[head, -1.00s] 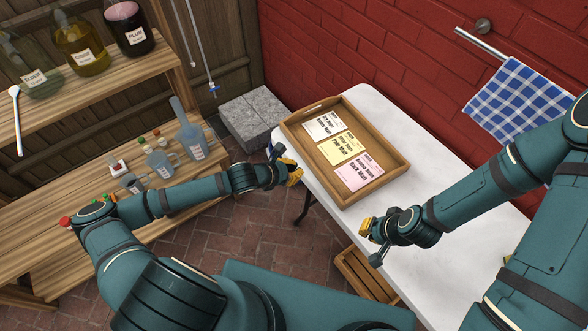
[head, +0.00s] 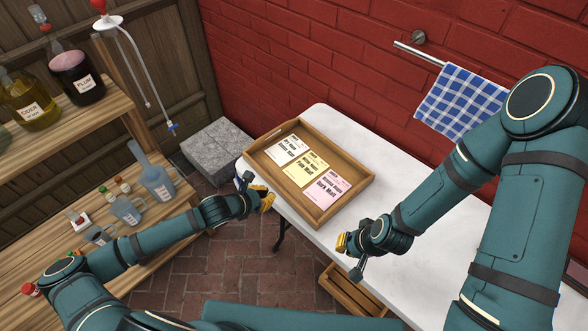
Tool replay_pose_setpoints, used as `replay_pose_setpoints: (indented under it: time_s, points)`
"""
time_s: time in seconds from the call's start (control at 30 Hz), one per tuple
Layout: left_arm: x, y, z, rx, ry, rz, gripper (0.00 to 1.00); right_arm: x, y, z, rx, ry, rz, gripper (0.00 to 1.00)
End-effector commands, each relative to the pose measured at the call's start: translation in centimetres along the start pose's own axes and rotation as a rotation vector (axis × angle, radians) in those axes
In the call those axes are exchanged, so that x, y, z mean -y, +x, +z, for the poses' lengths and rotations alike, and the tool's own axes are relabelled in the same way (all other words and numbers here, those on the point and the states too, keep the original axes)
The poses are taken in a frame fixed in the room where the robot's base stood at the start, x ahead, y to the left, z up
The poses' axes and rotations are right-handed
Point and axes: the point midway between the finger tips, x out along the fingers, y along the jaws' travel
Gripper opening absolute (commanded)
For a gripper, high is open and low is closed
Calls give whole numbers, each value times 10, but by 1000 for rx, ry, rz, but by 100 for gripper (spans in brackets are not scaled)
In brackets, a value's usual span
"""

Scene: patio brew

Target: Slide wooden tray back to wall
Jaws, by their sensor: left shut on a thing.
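The wooden tray (head: 345,199) lies flat at the left end of the white table (head: 420,235). It holds three labelled packets: a white one (head: 287,150), a yellow one (head: 304,169) and a pink one (head: 327,186). A strip of white tabletop shows between the tray and the red brick wall (head: 300,55). My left gripper (head: 266,197) is at the tray's near-left side, shut on its rim, though the contact is hard to see. My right gripper (head: 342,243) is over the table's front edge, just in front of the tray, its jaw opening unclear.
A blue checked towel (head: 460,103) hangs from a wall rail (head: 415,50). Wooden shelves with bottles (head: 157,183) are at left. A wooden crate (head: 350,290) is below the table. The table's right part is clear.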

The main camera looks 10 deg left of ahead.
Motion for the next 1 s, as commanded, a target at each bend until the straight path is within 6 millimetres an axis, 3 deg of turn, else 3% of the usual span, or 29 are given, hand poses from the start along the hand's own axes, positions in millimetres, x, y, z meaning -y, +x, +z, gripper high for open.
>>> replay_pose_setpoints:
  time_s: [1.0]
  points:
    - [0,46,31,-1,1,0,0,3,-8,-1,0,0,0,0]
